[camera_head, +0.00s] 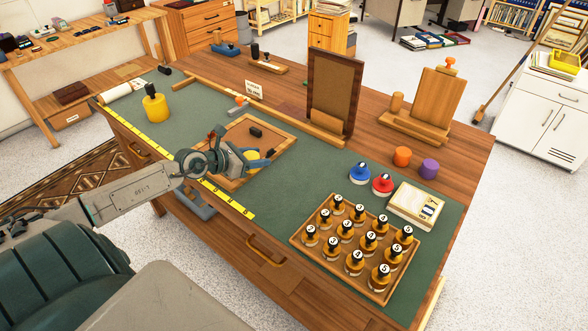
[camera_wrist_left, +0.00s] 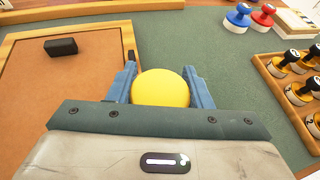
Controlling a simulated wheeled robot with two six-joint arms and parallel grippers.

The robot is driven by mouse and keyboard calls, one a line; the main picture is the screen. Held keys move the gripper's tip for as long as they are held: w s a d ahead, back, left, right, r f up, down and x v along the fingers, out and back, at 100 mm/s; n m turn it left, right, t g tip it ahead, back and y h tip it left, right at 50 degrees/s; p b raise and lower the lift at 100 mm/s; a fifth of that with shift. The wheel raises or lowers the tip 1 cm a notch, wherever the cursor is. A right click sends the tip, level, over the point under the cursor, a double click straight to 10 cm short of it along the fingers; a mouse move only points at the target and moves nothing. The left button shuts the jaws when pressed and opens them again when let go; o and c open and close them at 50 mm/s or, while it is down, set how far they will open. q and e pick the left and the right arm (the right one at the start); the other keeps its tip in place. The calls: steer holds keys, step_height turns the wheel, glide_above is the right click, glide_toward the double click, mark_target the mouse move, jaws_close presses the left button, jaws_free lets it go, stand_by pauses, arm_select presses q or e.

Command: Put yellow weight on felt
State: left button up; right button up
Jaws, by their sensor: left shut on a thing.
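My left gripper (camera_head: 258,160) is shut on a smooth, rounded yellow weight (camera_wrist_left: 161,89), held between its two blue fingers in the left wrist view. In the head view, only a little yellow shows between the fingers (camera_head: 250,154). The gripper is at the right side of a flat wooden frame with a brown backing (camera_wrist_left: 60,90). Green felt (camera_wrist_left: 190,40) covers much of the bench and lies beyond and right of the weight. I cannot tell whether the weight touches anything below. My right gripper is not in view.
A yellow cylinder with a black knob (camera_head: 155,105) stands at the left. A tray of numbered bottles (camera_head: 318,262), blue (camera_head: 359,173) and red (camera_head: 383,185) knobbed pieces are to the right. An upright frame (camera_head: 333,95) stands behind. Felt between frame and tray is clear.

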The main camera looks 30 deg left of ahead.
arm_select(q)
steer(key=p, duration=0.5)
glide_above(298, 185)
steer(key=shift+f, duration=0.35)
step_height(298, 185, down, 3)
steer(key=shift+f, duration=0.35)
steer(key=shift+f, duration=0.15)
steer(key=o, duration=1.4)
steer(key=shift+o, duration=0.2)
